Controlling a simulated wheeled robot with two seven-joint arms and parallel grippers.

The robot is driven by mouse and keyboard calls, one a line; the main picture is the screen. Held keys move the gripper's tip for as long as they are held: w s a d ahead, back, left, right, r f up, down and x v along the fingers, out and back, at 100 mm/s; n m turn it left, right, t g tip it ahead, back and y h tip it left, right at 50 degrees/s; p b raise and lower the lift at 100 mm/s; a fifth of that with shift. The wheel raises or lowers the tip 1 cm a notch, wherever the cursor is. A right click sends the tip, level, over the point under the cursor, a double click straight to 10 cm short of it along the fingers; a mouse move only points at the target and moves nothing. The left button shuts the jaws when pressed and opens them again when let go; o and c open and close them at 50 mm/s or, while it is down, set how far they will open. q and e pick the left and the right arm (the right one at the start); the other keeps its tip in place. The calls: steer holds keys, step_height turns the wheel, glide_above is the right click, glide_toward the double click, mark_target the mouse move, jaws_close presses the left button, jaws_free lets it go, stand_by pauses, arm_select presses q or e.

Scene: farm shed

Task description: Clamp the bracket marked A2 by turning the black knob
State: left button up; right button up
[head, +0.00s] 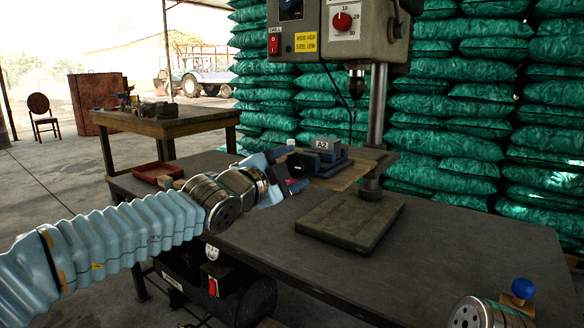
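The grey bracket marked A2 (322,146) sits in a dark blue-grey vise (328,163) on the drill press table. My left gripper (288,168) is at the vise's left end, with its fingers on either side of a small dark part there. That part looks like the black knob (299,163), but the fingers hide much of it. I cannot tell whether the fingers touch it. My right gripper is out of view; only a metal joint of my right arm shows at the bottom right.
The drill press column (376,110) and its chuck (356,85) stand over the vise. A blue-topped knob (522,289) is at the workbench's right front. A red tray (158,172) lies at the left. The workbench (440,255) right of the press base is mostly clear.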

arm_select(q)
steer(key=c, duration=0.9)
steer(key=o, duration=0.7)
steer(key=shift+m, duration=0.4)
steer(key=o, duration=0.4)
steer(key=shift+o, duration=0.2)
steer(key=shift+s+a+r, duration=0.1)
steer(key=shift+s+a, duration=0.1)
steer(key=p+v, duration=0.1)
steer(key=v, duration=0.1)
steer(key=shift+s+a+r+p, duration=0.1)
steer(key=shift+s+a+p, duration=0.1)
steer(key=shift+s+p, duration=0.1)
steer(key=v, duration=0.5)
steer(key=shift+s+a, duration=0.15)
steer(key=shift+s, duration=0.2)
